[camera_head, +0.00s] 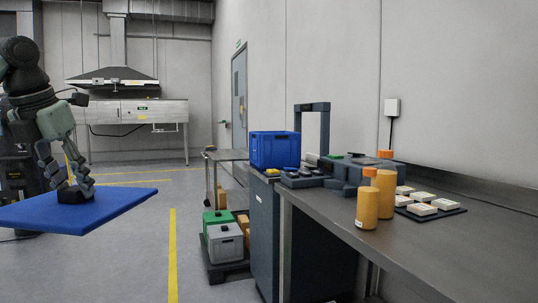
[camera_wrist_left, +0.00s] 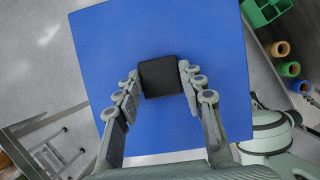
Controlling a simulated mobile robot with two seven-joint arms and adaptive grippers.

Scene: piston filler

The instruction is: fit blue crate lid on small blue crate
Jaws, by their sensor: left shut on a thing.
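The blue crate lid (camera_head: 108,207) is a flat blue panel at the left of the head view, held roughly level above the floor. A black block-shaped handle stands on its top. My left gripper (camera_head: 77,190) is shut on this handle; in the left wrist view, its fingers (camera_wrist_left: 159,80) flank the handle on both sides, with the lid (camera_wrist_left: 160,28) spread out beneath. The small blue crate (camera_head: 275,150) stands upright on a dark cabinet near the middle of the head view, well to the right of the lid and apart from it. My right gripper is not in view.
A steel bench (camera_head: 400,240) on the right carries orange-capped bottles (camera_head: 367,207) and a dark tray of pale packs. A grey machine (camera_head: 330,170) sits beside the crate.

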